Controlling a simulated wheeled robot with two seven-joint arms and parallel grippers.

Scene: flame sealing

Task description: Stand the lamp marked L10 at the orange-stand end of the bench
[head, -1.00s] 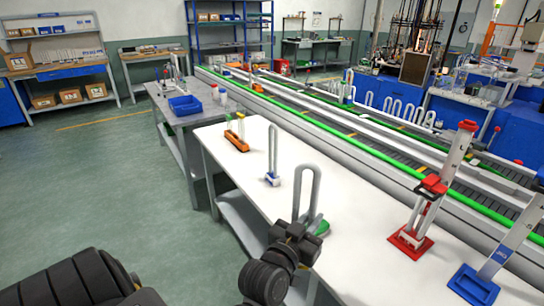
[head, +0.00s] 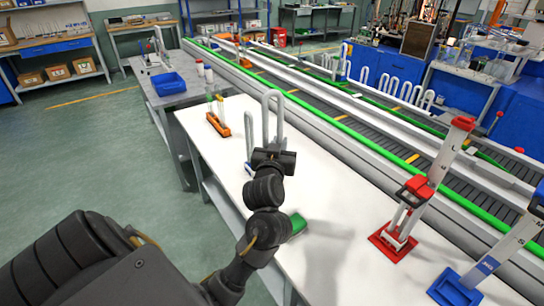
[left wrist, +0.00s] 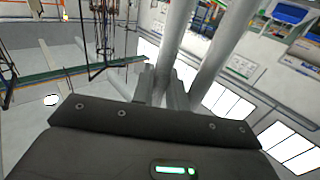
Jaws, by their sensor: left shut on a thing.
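A white U-shaped lamp (head: 272,105) stands upright in the head view, its lower part hidden by my left gripper. My left gripper (head: 273,156) is shut on it and holds it above the bench (head: 330,185). No L10 mark is readable. The orange stand (head: 218,124) with several upright tubes is at the bench's far left end. My right gripper is not in view.
A second U lamp (head: 249,135) stands behind the gripper. A red stand (head: 392,241) and a blue stand (head: 455,288) hold tall gauges at right. The conveyor (head: 345,115) runs behind.

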